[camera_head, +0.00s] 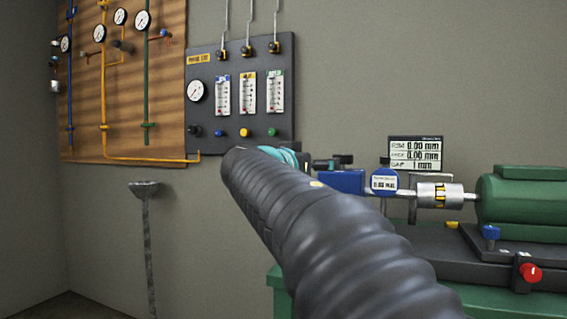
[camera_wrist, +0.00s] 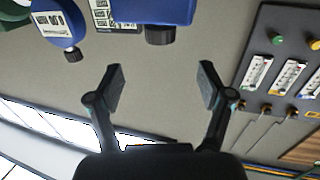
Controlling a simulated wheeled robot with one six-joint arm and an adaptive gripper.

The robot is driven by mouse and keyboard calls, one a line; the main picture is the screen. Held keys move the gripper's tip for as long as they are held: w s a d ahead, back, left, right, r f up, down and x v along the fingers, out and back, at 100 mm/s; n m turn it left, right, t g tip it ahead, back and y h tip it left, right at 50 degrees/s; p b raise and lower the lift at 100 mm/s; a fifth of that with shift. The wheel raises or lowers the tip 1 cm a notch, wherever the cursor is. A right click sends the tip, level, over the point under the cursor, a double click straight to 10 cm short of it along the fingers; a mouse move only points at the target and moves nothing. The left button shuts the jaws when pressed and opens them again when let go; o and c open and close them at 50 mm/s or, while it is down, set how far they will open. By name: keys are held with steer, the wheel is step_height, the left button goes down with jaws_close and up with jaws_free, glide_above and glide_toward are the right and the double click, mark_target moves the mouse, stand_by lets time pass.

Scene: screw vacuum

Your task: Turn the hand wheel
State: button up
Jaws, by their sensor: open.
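My gripper (camera_wrist: 162,80) is open and empty in the wrist view, its two dark fingers spread wide with bare wall between and beyond them. Above the fingertips, a short dark cylinder (camera_wrist: 160,36) sticks out of a blue block (camera_wrist: 155,9); I cannot tell whether it is the hand wheel. The fingers are apart from it. In the head view my dark ribbed arm reaches to the left end of the same blue block (camera_head: 345,181) and mostly hides my gripper. No spoked wheel shows clearly.
A green motor (camera_head: 522,200) and silver coupling (camera_head: 440,195) stand right of the block on a green bench (camera_head: 283,290). A digital display (camera_head: 415,152) is behind. A gauge panel (camera_head: 240,105) hangs on the wall, also at right in the wrist view (camera_wrist: 290,70). A grey stand (camera_head: 148,235) is left.

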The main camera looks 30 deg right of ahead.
mark_target(342, 158)
steer(key=p+x, duration=0.1)
steer(key=x, duration=0.3)
steer(key=p+x, duration=0.1)
steer(key=x, duration=0.4)
steer(key=p+x, duration=0.1)
steer(key=x, duration=0.4)
steer(key=shift+r, duration=0.35)
steer(key=c, duration=1.2)
